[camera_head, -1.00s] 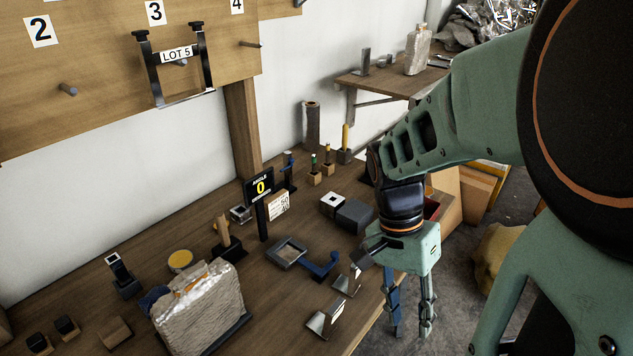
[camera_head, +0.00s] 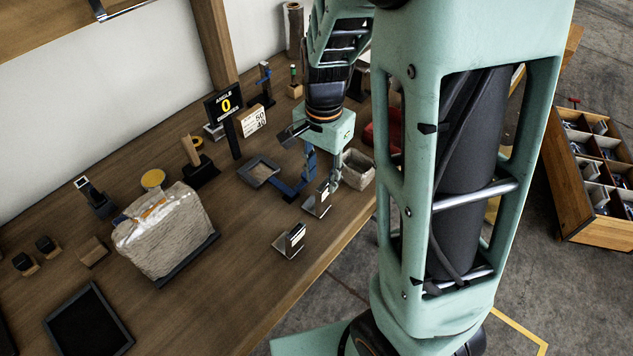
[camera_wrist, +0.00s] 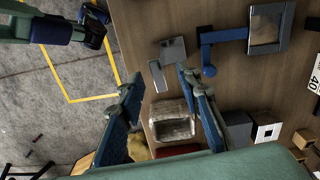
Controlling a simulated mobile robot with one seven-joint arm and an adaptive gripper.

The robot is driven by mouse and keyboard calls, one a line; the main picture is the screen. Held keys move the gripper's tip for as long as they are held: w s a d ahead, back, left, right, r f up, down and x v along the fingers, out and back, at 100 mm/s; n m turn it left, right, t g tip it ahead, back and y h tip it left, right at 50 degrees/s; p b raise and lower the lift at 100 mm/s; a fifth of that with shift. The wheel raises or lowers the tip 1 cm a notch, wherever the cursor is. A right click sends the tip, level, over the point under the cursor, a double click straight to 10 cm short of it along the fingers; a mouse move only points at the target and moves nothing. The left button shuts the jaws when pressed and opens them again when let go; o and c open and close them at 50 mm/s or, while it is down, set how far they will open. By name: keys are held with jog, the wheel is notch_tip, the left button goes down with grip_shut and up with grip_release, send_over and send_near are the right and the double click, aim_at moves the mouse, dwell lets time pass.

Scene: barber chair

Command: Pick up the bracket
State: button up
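Two bent, silver metal brackets rest on the wooden table near its front edge; I cannot tell which one the task means. One bracket (camera_head: 290,241) is nearer in the head view and also shows in the wrist view (camera_wrist: 173,50). The other bracket (camera_head: 317,203) is farther back, close by my gripper (camera_head: 322,182), and it shows in the wrist view (camera_wrist: 157,77) between the fingertips. My gripper (camera_wrist: 159,75) is open and empty, pointing down above the table. I cannot tell how high it is over that bracket.
A blue arm-shaped part (camera_head: 290,187) and a square grey tray (camera_head: 259,172) lie left of my gripper. A whitish bin (camera_head: 358,172) stands just right of it. A wrapped block (camera_head: 165,232) stands farther left. Bare table lies in front.

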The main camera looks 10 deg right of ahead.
aim_at(323, 200)
jog(key=f+b, duration=0.1)
jog(key=f, duration=0.8)
jog(key=shift+d+f, duration=0.15)
jog(key=shift+d, duration=0.05)
grip_shut()
